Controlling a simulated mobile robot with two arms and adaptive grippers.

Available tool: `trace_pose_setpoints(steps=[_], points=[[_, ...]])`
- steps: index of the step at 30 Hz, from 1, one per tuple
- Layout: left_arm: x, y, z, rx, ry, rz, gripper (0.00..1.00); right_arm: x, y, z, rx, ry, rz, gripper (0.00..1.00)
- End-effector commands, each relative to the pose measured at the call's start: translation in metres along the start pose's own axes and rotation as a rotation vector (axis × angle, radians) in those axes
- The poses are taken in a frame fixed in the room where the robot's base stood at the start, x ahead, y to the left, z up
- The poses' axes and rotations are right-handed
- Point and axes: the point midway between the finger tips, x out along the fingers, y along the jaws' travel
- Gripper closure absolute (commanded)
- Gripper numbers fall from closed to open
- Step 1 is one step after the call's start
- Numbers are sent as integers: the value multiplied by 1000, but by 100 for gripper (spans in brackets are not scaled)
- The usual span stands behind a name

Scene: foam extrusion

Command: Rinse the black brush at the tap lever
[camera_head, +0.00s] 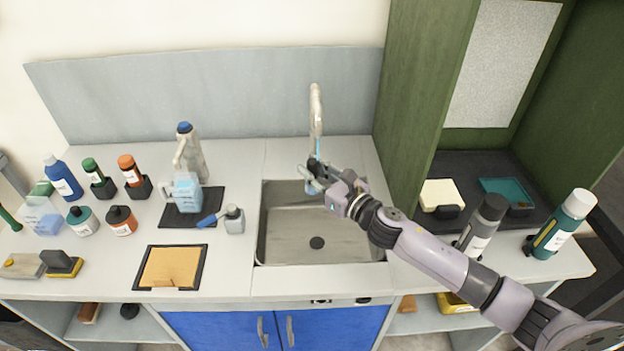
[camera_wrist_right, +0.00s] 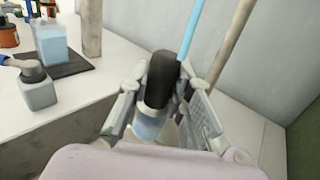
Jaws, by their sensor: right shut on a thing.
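My right gripper (camera_head: 316,177) is shut on the black brush (camera_head: 314,164), over the back of the sink (camera_head: 290,225) and below the tap (camera_head: 316,105). In the right wrist view the brush's black rounded end (camera_wrist_right: 160,78) stands up between the two fingers; its lower part is mostly hidden. A light blue stream (camera_head: 318,147) comes down from the spout close to the brush. In the right wrist view the stream (camera_wrist_right: 194,30) passes beside the black end; I cannot tell whether they touch. The tap lever cannot be made out. My left gripper is out of view.
A grey bottle (camera_head: 234,219) with a blue pump stands left of the sink, beside a black mat (camera_head: 205,212) with a jug (camera_head: 185,192). A green cabinet wall (camera_head: 425,90) rises right of the sink. Several bottles stand far left. Counter in front of the sink is clear.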

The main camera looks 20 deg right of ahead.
Motion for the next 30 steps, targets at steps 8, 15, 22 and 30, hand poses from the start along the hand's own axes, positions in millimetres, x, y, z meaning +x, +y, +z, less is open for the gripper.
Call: trace_pose_setpoints(steps=[8,15,22,30], points=[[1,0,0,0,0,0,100,-9,-3,0,-1,0,0,100],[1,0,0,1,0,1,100,-11,-3,0,-1,-1,0,100],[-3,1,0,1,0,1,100,-15,11,1,1,0,3,100],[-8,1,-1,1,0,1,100,-21,32,1,0,0,2,100]])
